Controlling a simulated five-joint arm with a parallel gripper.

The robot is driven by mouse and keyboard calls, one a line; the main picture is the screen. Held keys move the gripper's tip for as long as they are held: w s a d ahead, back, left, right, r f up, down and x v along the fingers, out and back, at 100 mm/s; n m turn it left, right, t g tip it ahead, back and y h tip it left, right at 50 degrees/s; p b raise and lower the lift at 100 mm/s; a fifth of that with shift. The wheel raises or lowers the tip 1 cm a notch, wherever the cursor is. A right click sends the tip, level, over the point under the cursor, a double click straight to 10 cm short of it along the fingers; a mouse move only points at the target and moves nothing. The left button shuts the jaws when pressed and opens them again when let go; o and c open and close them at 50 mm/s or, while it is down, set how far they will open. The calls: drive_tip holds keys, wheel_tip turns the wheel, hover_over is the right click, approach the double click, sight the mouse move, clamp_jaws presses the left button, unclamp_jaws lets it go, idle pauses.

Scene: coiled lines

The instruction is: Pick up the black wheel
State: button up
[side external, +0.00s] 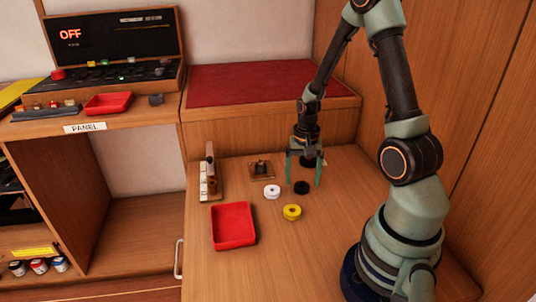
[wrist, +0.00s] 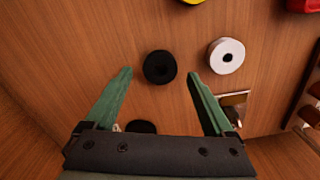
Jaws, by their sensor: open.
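The black wheel (side external: 301,187) lies flat on the wooden table, with a small hole in its middle. In the wrist view the black wheel (wrist: 160,67) lies just beyond the fingertips, roughly centred between them. My gripper (side external: 303,184) is open and empty, pointing down over the table close to the wheel. In the wrist view my gripper (wrist: 160,73) shows its two green fingers spread wide. Another dark round shape (wrist: 140,127) shows between the finger bases, partly hidden by my gripper; I cannot tell what it is.
A white wheel (side external: 272,191) lies left of the black one, and a yellow wheel (side external: 292,212) lies in front. A red tray (side external: 233,241) stands front left. A small bracket (side external: 261,169) and a wooden rack (side external: 211,180) are behind left. The front table area is clear.

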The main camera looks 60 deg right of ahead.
drive_tip(key=shift+f, duration=0.8)
clamp_jaws()
drive_tip(key=shift+r, duration=0.15)
